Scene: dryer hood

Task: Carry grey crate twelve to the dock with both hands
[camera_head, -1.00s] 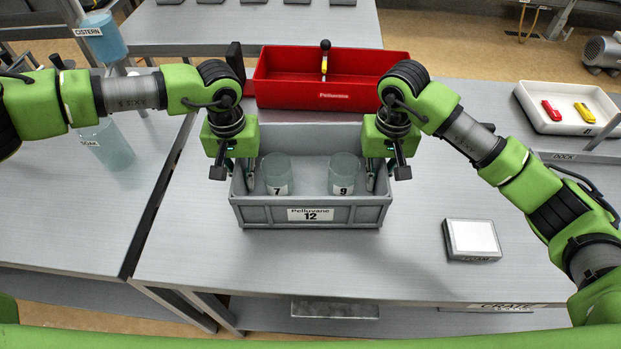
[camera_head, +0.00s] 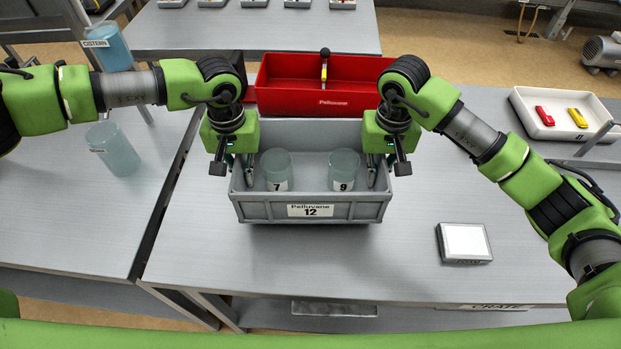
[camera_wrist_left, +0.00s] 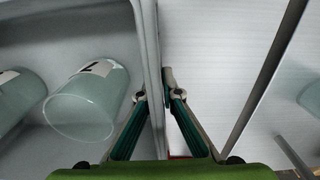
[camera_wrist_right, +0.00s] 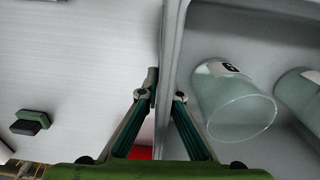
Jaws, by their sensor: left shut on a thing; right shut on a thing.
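Grey crate twelve (camera_head: 350,210) is in the middle of the head view, its label facing me. It looks level and slightly above the table. Inside stand beaker 7 (camera_head: 276,168) and beaker 9 (camera_head: 344,168). My left gripper (camera_head: 248,180) is shut on the crate's left wall, which shows between its fingers in the left wrist view (camera_wrist_left: 155,95). My right gripper (camera_head: 373,178) is shut on the right wall, also seen in the right wrist view (camera_wrist_right: 166,95).
A red tool carrier (camera_head: 333,97) stands just behind the crate. A white tray (camera_head: 545,130) with a red and a yellow item lies at the back right. A flat scale (camera_head: 464,243) lies right of the crate. A blue beaker (camera_head: 113,148) stands on the left table.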

